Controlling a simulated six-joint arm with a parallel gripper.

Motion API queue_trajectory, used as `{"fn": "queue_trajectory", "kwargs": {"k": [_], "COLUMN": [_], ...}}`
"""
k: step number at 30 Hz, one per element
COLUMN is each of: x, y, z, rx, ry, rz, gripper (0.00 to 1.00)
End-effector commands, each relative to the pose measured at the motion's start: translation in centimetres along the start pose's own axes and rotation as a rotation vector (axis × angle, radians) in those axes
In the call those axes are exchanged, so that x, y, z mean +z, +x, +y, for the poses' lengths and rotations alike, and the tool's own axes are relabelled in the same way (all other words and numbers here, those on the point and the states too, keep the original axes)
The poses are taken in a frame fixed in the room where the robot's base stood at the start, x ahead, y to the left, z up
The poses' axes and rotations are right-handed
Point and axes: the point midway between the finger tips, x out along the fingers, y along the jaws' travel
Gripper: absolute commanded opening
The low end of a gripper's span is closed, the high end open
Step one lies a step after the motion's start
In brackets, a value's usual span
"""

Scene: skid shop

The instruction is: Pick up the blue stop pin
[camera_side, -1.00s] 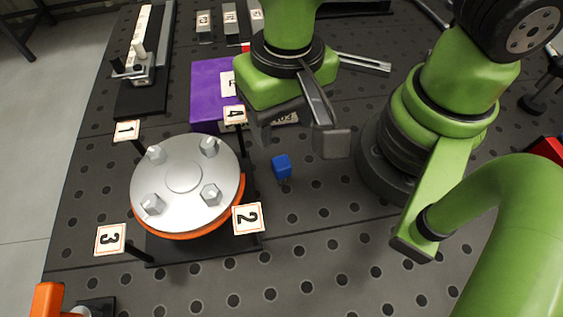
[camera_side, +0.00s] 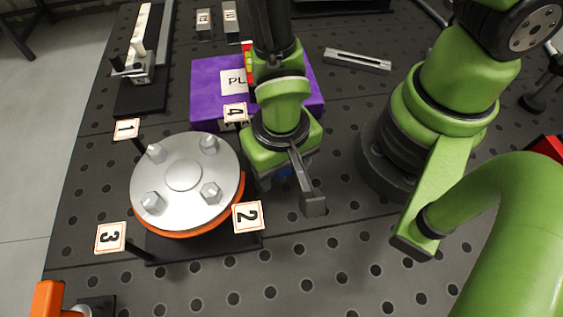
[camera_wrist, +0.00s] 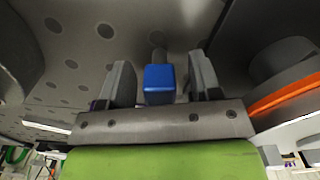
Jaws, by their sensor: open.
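The blue stop pin (camera_wrist: 159,84) shows in the wrist view as a blue block-shaped head with a grey shank beyond it. It stands between the two jaws of my open gripper (camera_wrist: 161,82), with a gap visible on each side. In the side view my gripper (camera_side: 292,190) is low over the table, right of the round flange.
The silver flange (camera_side: 183,177) with several bolts and an orange rim stands close left. Label 2 (camera_side: 248,217) and label 4 (camera_side: 235,112) stand at its right side. A purple box (camera_side: 207,92) is behind.

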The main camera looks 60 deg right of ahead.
Motion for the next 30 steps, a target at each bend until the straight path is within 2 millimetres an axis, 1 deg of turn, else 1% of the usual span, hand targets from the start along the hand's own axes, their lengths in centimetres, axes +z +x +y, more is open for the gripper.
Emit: {"fn": "queue_trajectory", "kwargs": {"k": [1, 4, 11, 12, 14, 15, 17, 18, 19, 30], "x": [0.01, 0.00, -0.01, -0.01, -0.01, -0.01, -0.01, -0.01, -0.01, -0.03], "y": [0.55, 1.06, 1.15, 1.15, 1.14, 1.14, 1.13, 1.13, 1.13, 0.81], "z": [0.06, 0.04, 0.02, 0.01, 0.01, 0.01, 0.02, 0.02, 0.01, -0.04], "rx": [0.003, 0.001, -0.001, -0.001, -0.001, -0.001, -0.001, -0.001, -0.001, -0.002], "ry": [0.002, 0.002, 0.002, 0.002, 0.002, 0.002, 0.001, 0.001, 0.001, 0.001], "rz": [-0.001, 0.000, 0.000, 0.000, 0.000, 0.000, 0.000, 0.000, 0.000, 0.001], "gripper": [0.58, 0.58, 0.58, 0.53, 0.39, 0.30, 0.16, 0.07, 0.04, 0.04]}}
